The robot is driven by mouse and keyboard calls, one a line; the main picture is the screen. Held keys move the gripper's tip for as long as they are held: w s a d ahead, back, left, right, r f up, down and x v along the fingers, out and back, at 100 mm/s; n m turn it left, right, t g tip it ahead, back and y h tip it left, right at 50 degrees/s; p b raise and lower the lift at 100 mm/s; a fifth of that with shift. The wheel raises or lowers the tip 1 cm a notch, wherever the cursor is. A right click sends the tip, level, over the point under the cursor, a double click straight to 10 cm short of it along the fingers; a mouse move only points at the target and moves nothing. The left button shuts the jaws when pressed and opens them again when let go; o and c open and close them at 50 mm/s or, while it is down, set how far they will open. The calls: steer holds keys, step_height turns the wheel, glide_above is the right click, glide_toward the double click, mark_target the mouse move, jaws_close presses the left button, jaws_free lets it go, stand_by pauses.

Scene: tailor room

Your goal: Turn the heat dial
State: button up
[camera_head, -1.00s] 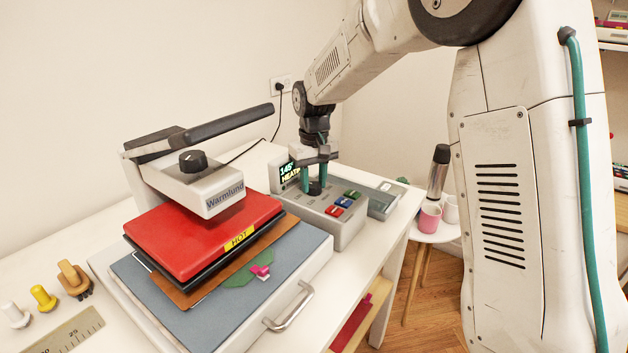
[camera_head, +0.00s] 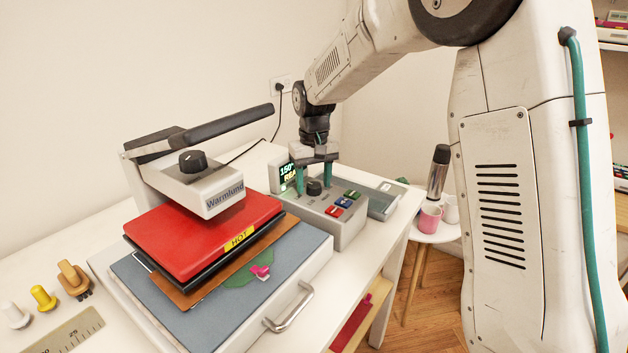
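The heat dial (camera_head: 314,187) is a small black knob on the top of a grey control box (camera_head: 345,232). My gripper (camera_head: 314,184) is open, pointing down, with one teal finger on each side of the dial and gaps between them. The display (camera_head: 287,174) at the back of the box reads 150° in white with green letters "REA" below; the rest is hidden by a finger.
A heat press with a red "HOT" plate (camera_head: 205,235) stands left of the box, its long black handle (camera_head: 230,122) reaching toward my arm. Colored buttons (camera_head: 343,203) sit right of the dial. A stool (camera_head: 435,234) with cups and a flask stands at right.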

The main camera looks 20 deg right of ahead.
mark_target(320, 200)
steer(key=shift+r, duration=0.1)
step_height(320, 200, up, 8)
steer(key=shift+f, duration=0.15)
stand_by(0.5)
steer(key=shift+g, duration=0.4)
steer(key=s+f, duration=0.1)
steer(key=s, duration=0.1)
steer(key=s+f, duration=0.1)
steer(key=shift+s+d+f, duration=0.1)
steer(key=shift+s, duration=0.3)
steer(key=s+d+r+t, duration=0.1)
steer(key=s, duration=1.6)
steer(key=s+d+r+t, duration=0.1)
steer(key=s+d+r, duration=0.1)
steer(key=s, duration=1.5)
steer(key=shift+s+d+m, duration=0.2)
steer(key=shift+m, duration=0.1)
